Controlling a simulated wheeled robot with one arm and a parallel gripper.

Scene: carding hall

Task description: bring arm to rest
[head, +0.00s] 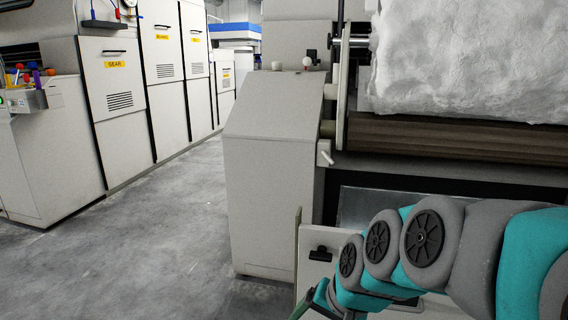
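My arm, in grey and teal with round black joint caps, reaches in from the right edge of the head view and runs left along the bottom. Its far end drops toward the bottom edge near the middle. My gripper is not clearly visible, so its fingers and anything in them cannot be seen. The arm is in front of the carding machine's lower panel (313,258) and overlaps it in the picture. I cannot tell whether they touch.
A grey machine housing (272,165) stands mid-view. A white fibre roll (465,60) rests above a brown roller (455,140) on the right. Cream cabinets (118,100) line the left, with a console (55,150) before them. The grey floor aisle (150,240) between is clear.

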